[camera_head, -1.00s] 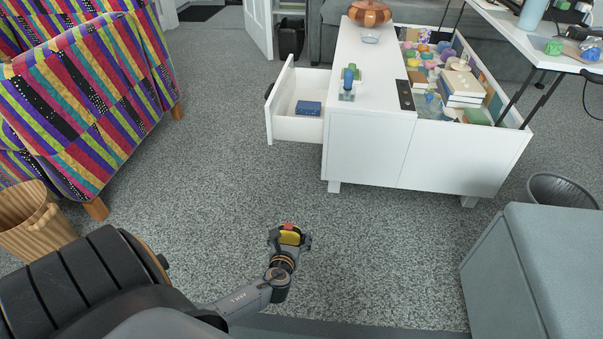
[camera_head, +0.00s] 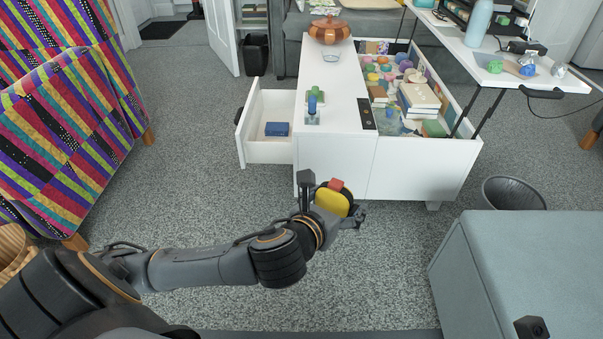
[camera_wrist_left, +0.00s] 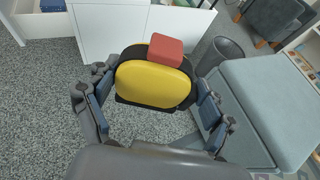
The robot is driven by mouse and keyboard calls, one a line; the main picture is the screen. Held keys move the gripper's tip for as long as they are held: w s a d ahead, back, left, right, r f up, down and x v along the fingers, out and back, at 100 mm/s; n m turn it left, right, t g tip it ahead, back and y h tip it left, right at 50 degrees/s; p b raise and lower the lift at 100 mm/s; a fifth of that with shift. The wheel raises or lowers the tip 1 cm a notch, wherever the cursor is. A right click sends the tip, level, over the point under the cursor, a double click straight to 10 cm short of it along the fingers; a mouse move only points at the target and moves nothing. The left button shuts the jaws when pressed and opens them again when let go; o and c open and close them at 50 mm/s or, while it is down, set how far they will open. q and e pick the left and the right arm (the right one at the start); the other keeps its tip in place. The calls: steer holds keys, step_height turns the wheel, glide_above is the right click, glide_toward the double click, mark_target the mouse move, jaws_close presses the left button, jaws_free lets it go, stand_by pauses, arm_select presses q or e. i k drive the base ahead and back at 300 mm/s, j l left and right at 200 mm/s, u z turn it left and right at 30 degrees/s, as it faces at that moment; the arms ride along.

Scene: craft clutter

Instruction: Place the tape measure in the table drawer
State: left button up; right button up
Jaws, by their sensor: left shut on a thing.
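The tape measure (camera_head: 332,202), yellow and black with a red block on top, is held in my left gripper (camera_head: 333,198) above the carpet, in front of the white table. In the left wrist view the tape measure (camera_wrist_left: 152,84) sits between the two fingers of my left gripper (camera_wrist_left: 152,98). The table drawer (camera_head: 266,152) is pulled open on the table's left side, with a blue box (camera_head: 277,129) inside and bare floor around it. The gripper is right of the drawer and nearer to me. A small dark piece at the bottom right may be my right gripper.
The white table (camera_head: 340,95) carries a copper pot (camera_head: 329,31) and a blue-handled item (camera_head: 312,108). Its open compartment holds books (camera_head: 418,99) and craft things. A grey ottoman (camera_head: 510,255) and wire bin (camera_head: 513,194) stand right. A patchwork-covered seat (camera_head: 70,140) stands left. Carpet between is clear.

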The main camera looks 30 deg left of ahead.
mark_target(274, 119)
steer(key=i+j+u, duration=0.25)
steer(key=i+u, duration=0.2)
steer(key=i, duration=0.65)
steer(key=i+l+u, duration=0.15)
steer(key=i+u, duration=0.35)
steer(key=i, duration=0.6)
